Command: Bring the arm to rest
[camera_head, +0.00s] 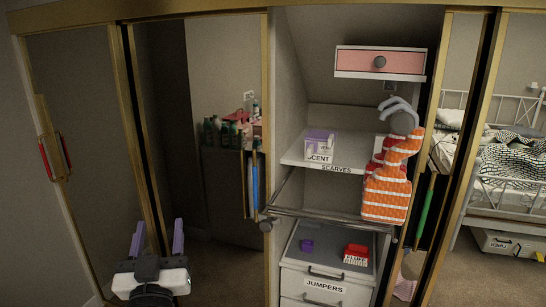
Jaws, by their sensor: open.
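My gripper (159,226) is at the bottom left of the head view, low in front of the wardrobe. It has a white body and two purple fingers pointing up in the picture. The fingers are spread apart with nothing visible between them. The rest of my arm is mostly cut off by the bottom edge.
A wardrobe with wooden-framed doors (118,140) fills the view. Its shelf (345,158) holds a white and purple box (319,146). An orange patterned item (388,190) hangs at right. A drawer unit (325,288) bears red (356,254) and purple (307,246) items.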

